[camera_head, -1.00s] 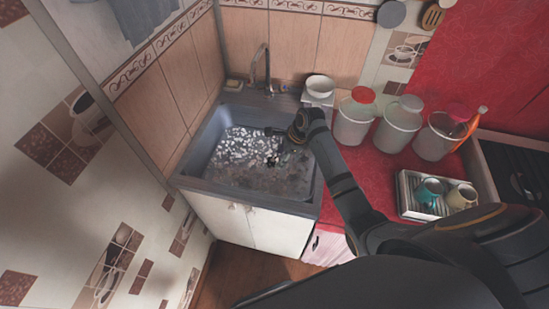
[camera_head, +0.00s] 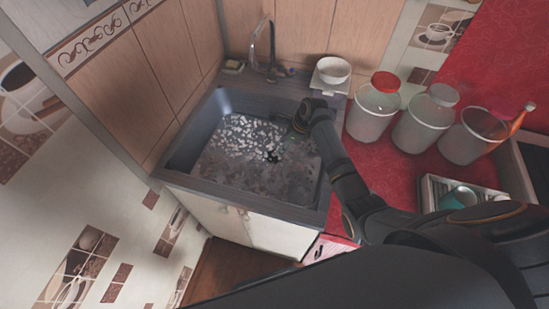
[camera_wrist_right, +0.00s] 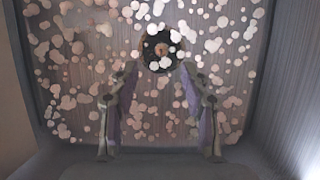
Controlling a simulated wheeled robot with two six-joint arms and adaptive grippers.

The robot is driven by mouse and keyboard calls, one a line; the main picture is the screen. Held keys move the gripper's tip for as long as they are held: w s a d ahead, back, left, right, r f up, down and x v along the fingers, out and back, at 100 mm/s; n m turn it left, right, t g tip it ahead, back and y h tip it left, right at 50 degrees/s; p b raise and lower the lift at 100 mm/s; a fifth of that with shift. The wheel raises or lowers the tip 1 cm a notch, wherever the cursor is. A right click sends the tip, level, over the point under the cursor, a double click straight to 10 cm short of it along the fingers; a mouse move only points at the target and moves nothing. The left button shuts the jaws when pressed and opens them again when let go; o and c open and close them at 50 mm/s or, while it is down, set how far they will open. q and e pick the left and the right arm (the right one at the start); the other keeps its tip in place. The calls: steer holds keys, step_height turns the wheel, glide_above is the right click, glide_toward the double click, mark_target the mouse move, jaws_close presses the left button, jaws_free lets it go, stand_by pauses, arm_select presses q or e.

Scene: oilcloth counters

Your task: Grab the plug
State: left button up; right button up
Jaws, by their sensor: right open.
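A dark round piece with a brownish centre (camera_wrist_right: 162,50), which looks like the plug or the drain, lies on the sink bottom in the right wrist view, partly covered by pale foam spots. A small dark shape in the sink (camera_head: 274,156) in the head view may be the same thing. My right gripper (camera_wrist_right: 159,72) is open and empty, its two fingers spread to either side just below the dark piece in the picture. In the head view my right arm reaches over the sink's right side. My left gripper is out of view.
The grey sink (camera_head: 180,180) holds murky water with pale foam; its walls surround my right gripper. A tap (camera_head: 270,45) and a white bowl (camera_head: 332,70) stand behind. Several jars, including a red-lidded one (camera_head: 372,115), stand on the red counter right of my arm.

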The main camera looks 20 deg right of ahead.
mark_target(274, 156)
steer(key=x, duration=0.7)
steer(key=shift+w+f+b, duration=0.15)
steer(key=shift+w+b, duration=0.1)
steer(key=shift+b, duration=0.05)
jaws_close()
